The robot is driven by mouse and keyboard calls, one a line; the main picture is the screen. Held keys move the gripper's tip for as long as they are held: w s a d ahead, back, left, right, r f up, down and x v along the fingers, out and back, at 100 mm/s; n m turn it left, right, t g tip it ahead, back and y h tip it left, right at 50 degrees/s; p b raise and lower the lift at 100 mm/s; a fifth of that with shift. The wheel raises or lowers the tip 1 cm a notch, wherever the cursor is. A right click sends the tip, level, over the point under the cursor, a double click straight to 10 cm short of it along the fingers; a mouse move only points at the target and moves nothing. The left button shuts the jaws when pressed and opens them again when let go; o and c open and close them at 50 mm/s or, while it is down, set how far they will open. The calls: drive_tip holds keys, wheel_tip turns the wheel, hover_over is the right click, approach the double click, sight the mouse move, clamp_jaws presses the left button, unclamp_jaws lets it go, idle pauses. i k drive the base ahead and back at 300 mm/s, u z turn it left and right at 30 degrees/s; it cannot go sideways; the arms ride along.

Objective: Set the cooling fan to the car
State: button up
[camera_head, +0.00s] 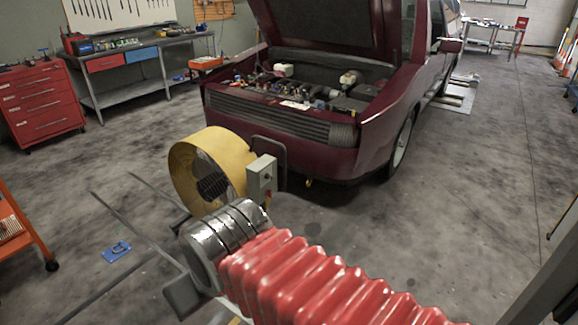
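The cooling fan is a yellow drum (235,153) with a dark grille facing left. A grey control box (261,178) with a red button and a dark handle are on its right side. It stands on the floor in front of the car. The car (285,133) is dark red, with its hood raised and its engine bay open toward me. My arm, in a red ribbed sleeve with grey rings, reaches from the lower right to just in front of the fan. My gripper's fingers cannot be made out; I cannot tell whether they touch the fan.
A red tool cabinet (42,105) and a workbench (130,62) stand at the left. An orange cart (30,232) is at the left edge. A small blue item (116,251) lies on the floor. Thin grey bars extend left below the fan. Floor right of the car is mostly clear.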

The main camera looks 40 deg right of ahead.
sight(199, 183)
drive_tip(key=k, duration=1.2)
drive_tip(key=u, duration=0.25)
drive_tip(key=i, duration=1.05)
drive_tip(key=u, duration=0.3)
drive_tip(key=i, duration=2.1)
drive_tip(key=z, duration=0.75)
drive_tip(key=i, duration=0.65)
drive_tip(key=z, duration=0.4)
